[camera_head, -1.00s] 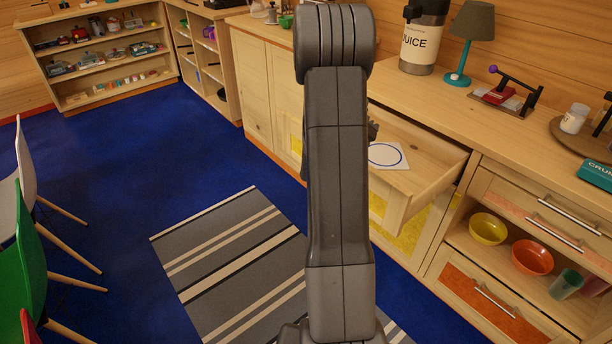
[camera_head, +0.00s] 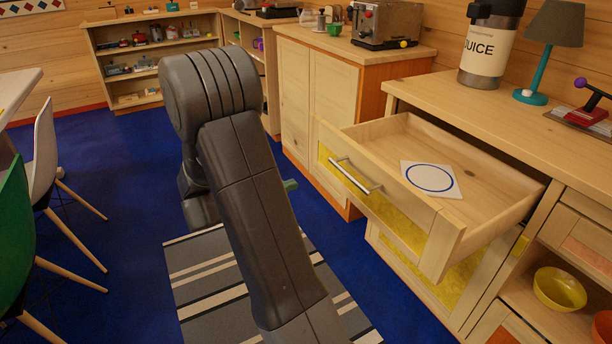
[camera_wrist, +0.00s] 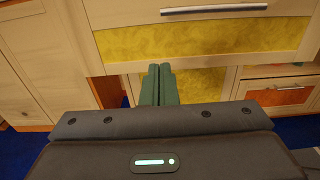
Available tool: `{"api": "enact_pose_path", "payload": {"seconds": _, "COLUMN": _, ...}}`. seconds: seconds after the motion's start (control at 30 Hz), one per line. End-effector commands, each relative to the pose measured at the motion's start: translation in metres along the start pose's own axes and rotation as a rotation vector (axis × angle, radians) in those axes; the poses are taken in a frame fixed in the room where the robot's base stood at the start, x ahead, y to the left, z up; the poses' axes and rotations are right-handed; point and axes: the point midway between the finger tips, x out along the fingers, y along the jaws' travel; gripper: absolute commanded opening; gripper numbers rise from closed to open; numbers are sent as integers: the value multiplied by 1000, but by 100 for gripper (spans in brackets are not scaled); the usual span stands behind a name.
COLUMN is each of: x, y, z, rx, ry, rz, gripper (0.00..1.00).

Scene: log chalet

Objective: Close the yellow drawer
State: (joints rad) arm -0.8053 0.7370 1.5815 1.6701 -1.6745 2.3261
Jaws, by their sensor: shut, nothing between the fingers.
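The yellow drawer (camera_head: 400,222) stands pulled out of the cabinet at the right, with a yellow front panel and a metal bar handle (camera_head: 355,176). A white card with a blue ring (camera_head: 431,179) lies inside it. In the wrist view the drawer's yellow front (camera_wrist: 205,38) and its handle (camera_wrist: 214,10) show ahead. My gripper (camera_wrist: 159,70) has its two green fingers together and empty, in front of the drawer and apart from the handle in the picture. In the head view only a green fingertip (camera_head: 290,185) shows past my arm, left of the drawer front.
The countertop (camera_head: 480,110) carries a juice dispenser (camera_head: 490,45) and a lamp (camera_head: 545,50). A yellow bowl (camera_head: 559,289) sits on an open shelf at the right. Chairs (camera_head: 45,160) stand at the left. A striped rug (camera_head: 215,285) covers the floor before the cabinet.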

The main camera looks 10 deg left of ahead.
Motion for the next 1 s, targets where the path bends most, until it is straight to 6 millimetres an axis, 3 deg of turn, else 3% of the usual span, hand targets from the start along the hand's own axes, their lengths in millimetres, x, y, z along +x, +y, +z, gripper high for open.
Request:
{"api": "enact_pose_path", "payload": {"seconds": 0.6, "x": 116, "y": -1, "z": 0, "rx": -2, "ry": -2, "rz": -2, "gripper": 0}}
{"api": "enact_pose_path", "payload": {"seconds": 0.8, "x": 134, "y": 0, "z": 1, "rx": -1, "ry": -2, "rz": -1, "gripper": 0}}
{"api": "enact_pose_path", "payload": {"seconds": 1.0, "x": 136, "y": 0, "z": 1, "rx": -2, "ry": -2, "rz": 1, "gripper": 0}}
